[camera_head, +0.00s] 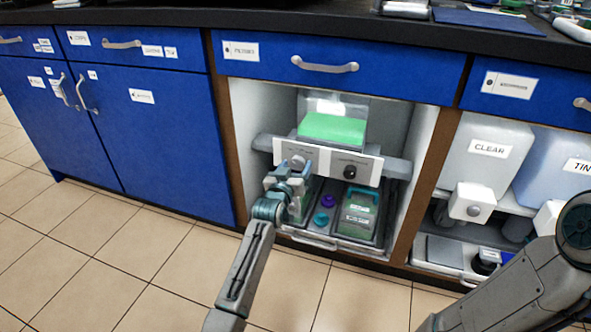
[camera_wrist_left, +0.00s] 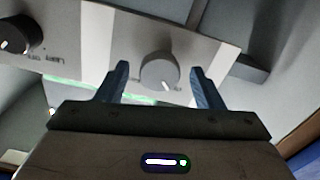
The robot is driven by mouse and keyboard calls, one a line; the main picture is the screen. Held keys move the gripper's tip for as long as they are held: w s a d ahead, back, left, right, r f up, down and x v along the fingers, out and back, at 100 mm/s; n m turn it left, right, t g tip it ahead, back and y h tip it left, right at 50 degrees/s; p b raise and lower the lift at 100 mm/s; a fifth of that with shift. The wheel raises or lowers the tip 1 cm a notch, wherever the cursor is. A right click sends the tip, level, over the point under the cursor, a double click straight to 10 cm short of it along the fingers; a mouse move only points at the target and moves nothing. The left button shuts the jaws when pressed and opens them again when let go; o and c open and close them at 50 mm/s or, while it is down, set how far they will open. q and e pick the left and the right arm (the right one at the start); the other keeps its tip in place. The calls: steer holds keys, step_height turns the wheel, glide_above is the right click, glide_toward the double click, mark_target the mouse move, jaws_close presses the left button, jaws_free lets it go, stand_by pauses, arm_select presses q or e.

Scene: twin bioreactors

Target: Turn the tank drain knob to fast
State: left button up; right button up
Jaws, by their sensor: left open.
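A round grey knob (camera_wrist_left: 160,72) with a white pointer mark sits on a pale panel (camera_wrist_left: 75,48). In the left wrist view it lies between and just beyond the two blue fingertips of my left gripper (camera_wrist_left: 159,82), which is open. In the head view this knob (camera_head: 298,161) shows above my left gripper (camera_head: 287,175) on the left part of the panel. A black knob (camera_head: 350,173) is on the right part of the panel, and it also shows in the left wrist view (camera_wrist_left: 18,35). The panel lettering is too small or upside down to read. My right gripper is not in view.
A clear tank with green liquid (camera_head: 332,128) stands above the panel. Below it, a tray holds a green-topped box (camera_head: 358,212) and purple (camera_head: 327,201) and teal (camera_head: 321,218) round parts. Cabinet walls flank the bay. A tank labelled CLEAR (camera_head: 488,150) stands right. The floor is open.

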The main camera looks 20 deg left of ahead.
arm_select(q)
steer(key=shift+w, duration=0.2)
steer(key=c, duration=1)
